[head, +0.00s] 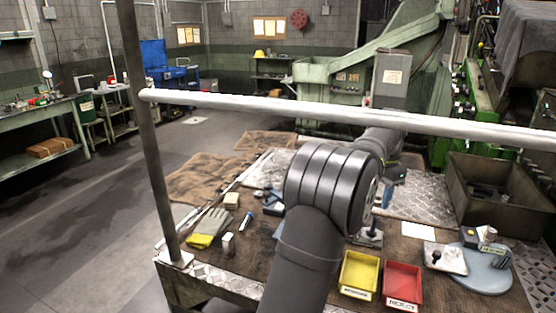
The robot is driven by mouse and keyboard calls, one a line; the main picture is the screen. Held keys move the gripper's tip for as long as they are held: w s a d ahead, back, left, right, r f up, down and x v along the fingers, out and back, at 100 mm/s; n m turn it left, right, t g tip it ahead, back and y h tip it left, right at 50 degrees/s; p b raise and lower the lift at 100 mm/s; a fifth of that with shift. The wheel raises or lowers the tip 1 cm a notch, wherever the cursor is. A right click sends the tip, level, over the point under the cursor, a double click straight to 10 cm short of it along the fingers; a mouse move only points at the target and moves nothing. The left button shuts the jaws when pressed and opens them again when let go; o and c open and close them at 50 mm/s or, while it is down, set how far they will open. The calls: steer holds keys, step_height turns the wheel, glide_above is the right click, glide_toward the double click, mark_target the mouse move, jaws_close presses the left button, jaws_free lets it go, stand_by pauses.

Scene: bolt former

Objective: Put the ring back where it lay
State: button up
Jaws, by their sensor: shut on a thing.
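My arm's dark joints fill the middle of the head view and cover much of the bench behind them. My gripper (391,188) shows only in part, just right of the big joint, above the bench. Its tips are small and partly hidden. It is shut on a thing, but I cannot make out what. A blue shape shows at its lower end; I cannot tell if it is part of the gripper. I cannot pick out the ring for certain. A small metal plate (452,263) at the right carries a small dark part.
A yellow tray (360,272) and a red tray (403,286) stand at the bench front. A round grey plate (488,280) with tools lies at the right, below a metal bin (503,203). Gloves (209,226) lie left. A pale rail (330,112) crosses the view.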

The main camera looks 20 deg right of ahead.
steer(key=s+n, duration=0.2)
steer(key=s, duration=2.7)
steer(key=w+a+f+n, duration=0.2)
steer(key=w+n, duration=0.8)
steer(key=w, duration=2)
steer(key=w+a+f, duration=0.1)
steer(key=w+f, duration=0.1)
steer(key=w, duration=0.2)
steer(key=w+a+f, duration=0.1)
steer(key=w+a, duration=0.1)
steer(key=w, duration=0.1)
steer(key=w+a+f, duration=0.1)
steer(key=w+f, duration=0.1)
steer(key=w, duration=0.2)
steer(key=shift+w+a+f, duration=0.15)
steer(key=shift+w+f, duration=0.15)
steer(key=shift+w, duration=0.05)
steer(key=shift+w+a+f, duration=0.1)
steer(key=shift+w+f, duration=0.25)
steer(key=shift+f, duration=1.85)
steer(key=shift+f, duration=0.15)
